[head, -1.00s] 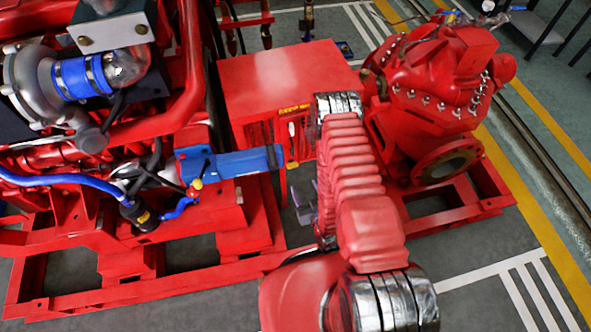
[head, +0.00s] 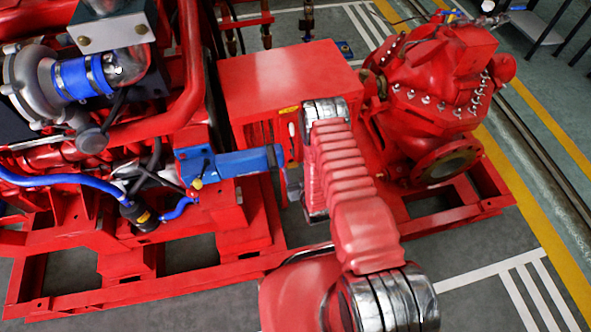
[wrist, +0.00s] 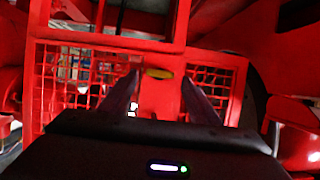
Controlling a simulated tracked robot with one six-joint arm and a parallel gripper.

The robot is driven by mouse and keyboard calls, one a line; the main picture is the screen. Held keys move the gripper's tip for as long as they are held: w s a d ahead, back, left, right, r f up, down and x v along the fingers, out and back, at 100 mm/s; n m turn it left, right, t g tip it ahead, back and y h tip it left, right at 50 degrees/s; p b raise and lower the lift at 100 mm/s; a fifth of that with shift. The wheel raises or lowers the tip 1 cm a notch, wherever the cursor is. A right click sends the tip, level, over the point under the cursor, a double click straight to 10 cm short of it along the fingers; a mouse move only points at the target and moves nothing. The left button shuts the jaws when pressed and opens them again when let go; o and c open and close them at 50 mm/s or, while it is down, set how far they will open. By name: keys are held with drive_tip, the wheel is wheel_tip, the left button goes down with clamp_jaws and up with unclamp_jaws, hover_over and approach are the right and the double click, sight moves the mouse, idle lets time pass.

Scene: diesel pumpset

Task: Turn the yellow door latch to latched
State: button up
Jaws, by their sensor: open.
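In the wrist view, a small yellow elongated piece (wrist: 158,73), which looks like the door latch, lies roughly level on a red upright strip between two mesh panels. My gripper (wrist: 161,80) is open and empty, with one dark finger on each side of the yellow piece in the picture. The gap in depth between fingertips and latch is hard to judge. In the head view, part of my gripper (head: 292,184) shows beside the red cabinet front, and my arm hides much of that front. I cannot pick out the latch there.
The red cabinet (head: 285,80) carries a yellow label (head: 289,110) and a white lever (head: 291,131) on its front. A blue box-shaped part (head: 238,163) sticks out close to the left of my gripper. A red pump (head: 440,85) stands to the right.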

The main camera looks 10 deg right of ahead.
drive_tip(key=shift+w+f, duration=0.15)
drive_tip(key=shift+w, duration=0.25)
